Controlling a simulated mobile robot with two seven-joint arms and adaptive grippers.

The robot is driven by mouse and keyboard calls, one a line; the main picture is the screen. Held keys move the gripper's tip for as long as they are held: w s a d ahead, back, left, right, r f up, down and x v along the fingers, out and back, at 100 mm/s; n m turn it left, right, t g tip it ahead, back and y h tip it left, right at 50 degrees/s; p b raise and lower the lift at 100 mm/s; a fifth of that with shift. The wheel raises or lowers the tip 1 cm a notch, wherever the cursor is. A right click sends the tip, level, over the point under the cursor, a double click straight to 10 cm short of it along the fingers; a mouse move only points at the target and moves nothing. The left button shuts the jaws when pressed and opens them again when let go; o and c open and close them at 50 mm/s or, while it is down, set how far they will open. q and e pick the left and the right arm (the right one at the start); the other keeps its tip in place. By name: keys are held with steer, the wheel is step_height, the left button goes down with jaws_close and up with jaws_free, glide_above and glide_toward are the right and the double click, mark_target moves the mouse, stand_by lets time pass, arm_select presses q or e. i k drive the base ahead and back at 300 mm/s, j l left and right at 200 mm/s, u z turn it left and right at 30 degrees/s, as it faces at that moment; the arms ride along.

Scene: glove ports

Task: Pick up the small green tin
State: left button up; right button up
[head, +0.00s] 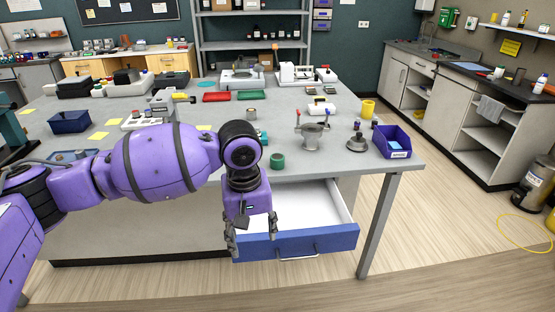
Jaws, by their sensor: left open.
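The small green tin (277,161) stands on the grey workbench near its front edge, just right of my left wrist in the head view. My left gripper (252,236) points down over the open drawer, in front of the bench edge. Its fingers are apart with nothing seen between them. The tin is above and to the right of the gripper in the picture, apart from it. My right gripper is not in view.
A drawer (298,246) with a blue front stands open below the bench edge. A metal funnel-like stand (312,136), a dark-based tool (357,141) and a purple bin (391,142) are right of the tin. Red (217,97) and green trays lie farther back.

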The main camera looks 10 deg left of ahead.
mark_target(276, 160)
steer(key=i, duration=1.45)
